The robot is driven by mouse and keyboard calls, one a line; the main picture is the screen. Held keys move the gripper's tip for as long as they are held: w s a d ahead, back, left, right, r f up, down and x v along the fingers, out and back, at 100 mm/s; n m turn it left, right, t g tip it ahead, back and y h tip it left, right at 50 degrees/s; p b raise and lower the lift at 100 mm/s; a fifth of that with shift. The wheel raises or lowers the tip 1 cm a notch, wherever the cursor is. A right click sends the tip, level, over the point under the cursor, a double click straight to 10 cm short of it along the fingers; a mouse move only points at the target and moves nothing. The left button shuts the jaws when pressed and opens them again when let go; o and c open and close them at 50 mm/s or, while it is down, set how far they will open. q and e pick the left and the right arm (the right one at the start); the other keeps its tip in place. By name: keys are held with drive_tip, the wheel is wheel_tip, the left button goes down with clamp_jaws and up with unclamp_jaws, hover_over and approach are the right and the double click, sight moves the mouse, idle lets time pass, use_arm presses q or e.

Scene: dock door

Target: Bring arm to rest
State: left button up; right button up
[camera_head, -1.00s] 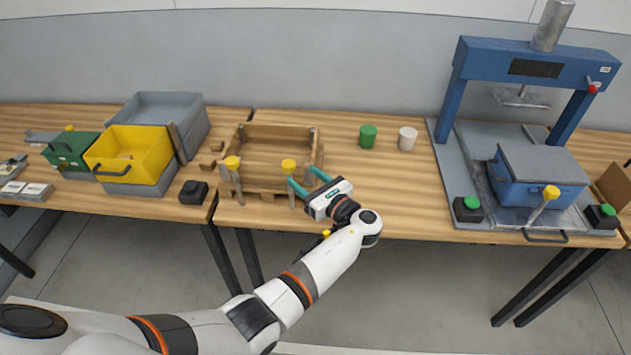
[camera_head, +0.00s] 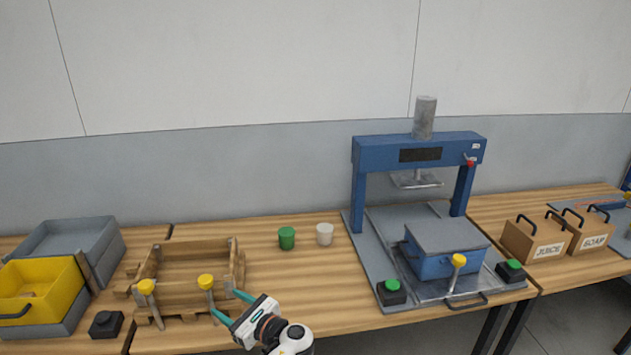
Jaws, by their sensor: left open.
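My left gripper (camera_head: 234,309) is at the bottom of the head view, its two teal fingers spread apart with nothing seen between them. It is at the front right corner of the wooden crate (camera_head: 190,250), close to a yellow-topped handle (camera_head: 206,282). I cannot tell whether a finger touches the crate or the handle. Most of my left arm is below the picture; only the wrist shows. My right gripper is not in view.
A second yellow-topped handle (camera_head: 146,287) stands at the crate's front. Green (camera_head: 287,238) and white (camera_head: 324,234) cups stand behind on the table. A blue press (camera_head: 358,190) holds a blue box (camera_head: 440,264). Yellow (camera_head: 52,285) and grey bins are left.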

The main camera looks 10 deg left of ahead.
use_arm(q)
drive_tip(key=s+f+n+g+h, duration=0.2)
drive_tip(key=s+f+n+h, duration=0.3)
drive_tip(key=s, duration=0.5)
drive_tip(key=s+f+n+g+h, duration=0.2)
drive_tip(key=s+f+n+h, duration=0.1)
drive_tip(key=s+f+n, duration=0.55)
drive_tip(key=s+d+r+n+h, duration=0.3)
drive_tip(key=s+r+n+h, duration=0.1)
drive_tip(key=s, duration=0.4)
drive_tip(key=s+d+r+n+h, duration=0.25)
drive_tip(key=s+r, duration=0.25)
drive_tip(key=s, duration=0.4)
wheel_tip(320, 180, down, 26)
drive_tip(key=g, duration=0.2)
drive_tip(key=s+a+f+g, duration=0.1)
drive_tip(key=s+a+f, duration=0.2)
drive_tip(key=s+f, duration=1.4)
drive_tip(key=shift+h, duration=0.35)
